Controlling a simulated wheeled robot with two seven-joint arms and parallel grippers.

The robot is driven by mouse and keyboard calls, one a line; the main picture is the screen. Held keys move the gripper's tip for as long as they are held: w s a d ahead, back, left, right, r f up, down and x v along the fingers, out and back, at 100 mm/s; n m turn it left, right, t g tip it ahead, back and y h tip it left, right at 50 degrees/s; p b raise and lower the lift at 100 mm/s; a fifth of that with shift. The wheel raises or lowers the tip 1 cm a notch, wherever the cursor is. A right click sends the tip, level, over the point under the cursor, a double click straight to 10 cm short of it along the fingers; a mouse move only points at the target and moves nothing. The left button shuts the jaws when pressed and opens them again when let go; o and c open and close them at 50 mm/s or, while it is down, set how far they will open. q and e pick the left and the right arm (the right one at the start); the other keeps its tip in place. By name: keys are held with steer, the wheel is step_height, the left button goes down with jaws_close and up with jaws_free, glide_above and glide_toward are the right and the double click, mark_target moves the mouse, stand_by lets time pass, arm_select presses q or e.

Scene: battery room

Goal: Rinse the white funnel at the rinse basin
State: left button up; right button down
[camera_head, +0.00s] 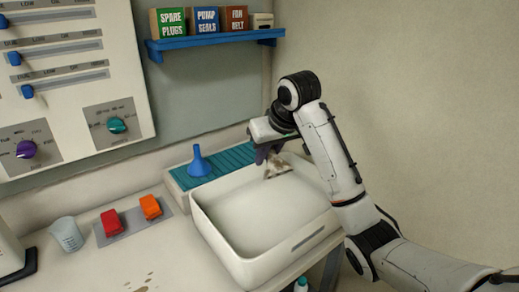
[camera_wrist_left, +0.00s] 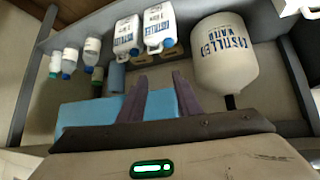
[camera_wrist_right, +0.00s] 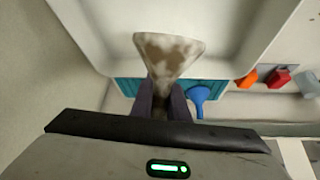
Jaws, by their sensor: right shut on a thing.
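The white funnel (camera_wrist_right: 168,52), stained with brown patches, is held in my right gripper (camera_wrist_right: 161,95), whose fingers are shut on its narrow end. In the head view the funnel (camera_head: 278,170) shows over the far right corner of the white rinse basin (camera_head: 225,245), with my right gripper (camera_head: 264,152) just above it. I cannot tell whether the funnel touches the basin. The basin looks empty inside. My left gripper (camera_wrist_left: 161,95) shows only in the left wrist view, its fingers apart and empty, in front of a light-blue block.
A blue funnel (camera_head: 198,162) stands on the teal ribbed rack (camera_head: 238,157) behind the basin. A blue shelf (camera_head: 210,42) hangs above. A distilled water tank (camera_wrist_left: 225,60) shows near my left gripper.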

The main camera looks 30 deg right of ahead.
steer(key=shift+s+f, duration=0.15)
steer(key=shift+f, duration=6.65)
steer(key=shift+r, duration=0.1)
step_height(320, 180, up, 13)
steer(key=shift+r, duration=0.2)
steer(key=shift+r, duration=2)
